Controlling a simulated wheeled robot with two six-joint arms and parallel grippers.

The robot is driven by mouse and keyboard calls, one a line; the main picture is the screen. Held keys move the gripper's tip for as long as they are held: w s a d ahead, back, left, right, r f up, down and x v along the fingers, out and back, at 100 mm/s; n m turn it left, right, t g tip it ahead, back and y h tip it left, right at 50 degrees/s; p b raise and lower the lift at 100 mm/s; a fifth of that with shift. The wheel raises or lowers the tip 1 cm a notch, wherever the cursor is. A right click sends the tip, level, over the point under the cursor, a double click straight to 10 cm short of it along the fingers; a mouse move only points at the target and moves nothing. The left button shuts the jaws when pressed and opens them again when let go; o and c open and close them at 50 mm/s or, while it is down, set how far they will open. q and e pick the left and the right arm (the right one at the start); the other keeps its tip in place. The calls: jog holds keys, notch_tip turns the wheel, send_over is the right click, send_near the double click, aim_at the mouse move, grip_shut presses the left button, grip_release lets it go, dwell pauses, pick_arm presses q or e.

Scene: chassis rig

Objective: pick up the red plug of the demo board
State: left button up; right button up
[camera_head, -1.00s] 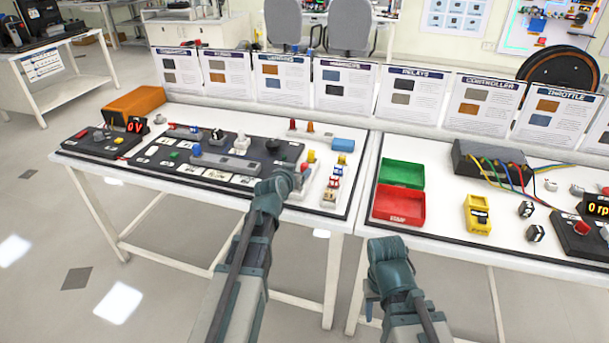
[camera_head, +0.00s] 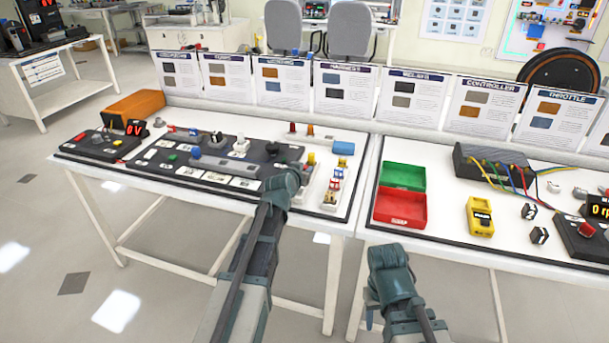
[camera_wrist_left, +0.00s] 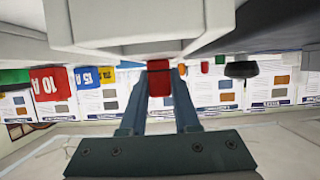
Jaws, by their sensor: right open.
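The red plug (camera_wrist_left: 159,83) shows in the left wrist view, between the two fingertips of my left gripper (camera_wrist_left: 160,72). The fingers lie against both its sides, so the gripper looks shut on it. The plug's far end meets a pale grey block (camera_wrist_left: 140,25); I cannot tell whether it is seated there. In the head view my left gripper (camera_head: 283,180) is over the front right of the demo board (camera_head: 215,178); its fingers and the plug are hidden. My right gripper (camera_head: 388,255) is in front of the table edge, empty and apart from everything.
Coloured fuses (camera_head: 333,185) stand just right of my left gripper. A green bin (camera_head: 403,174) and a red bin (camera_head: 400,208) sit on the right table, beside a yellow meter (camera_head: 480,216). Upright cards (camera_head: 345,90) line the back.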

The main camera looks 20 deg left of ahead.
pick_arm(q)
grip_shut()
jog(key=shift+r, duration=0.15)
pick_arm(e)
jog(key=shift+r, duration=0.2)
